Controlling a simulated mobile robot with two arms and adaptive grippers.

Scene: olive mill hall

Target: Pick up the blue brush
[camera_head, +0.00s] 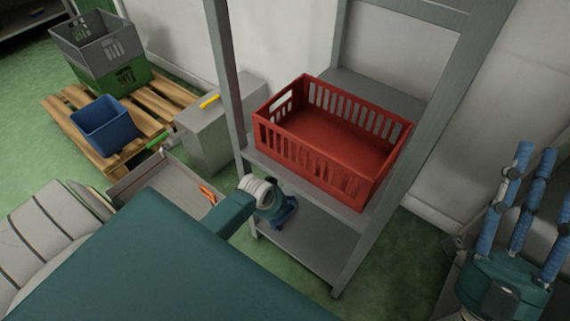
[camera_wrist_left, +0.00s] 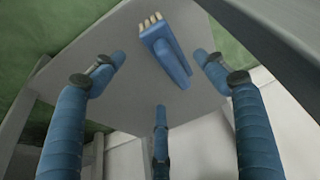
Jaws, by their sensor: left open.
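The blue brush (camera_wrist_left: 168,48), with cream bristles at one end, lies on a grey shelf board (camera_wrist_left: 197,98) in the left wrist view. My left gripper (camera_wrist_left: 163,75) is open, its blue fingers spread around the brush, with no finger seen touching it. In the head view, the left gripper (camera_head: 283,213) reaches in over the lower shelf (camera_head: 312,245) of the rack. I cannot make out the brush there; the gripper hides that spot. My right gripper (camera_head: 523,165) is at the right edge, its fingers apart and empty.
A red crate (camera_head: 384,185) sits on the shelf directly above, and a rack post (camera_head: 226,75) stands beside my left arm. A grey box (camera_head: 208,135), an open tray (camera_head: 158,185) and a wooden pallet (camera_head: 62,115) with a blue bin (camera_head: 105,128) are at left.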

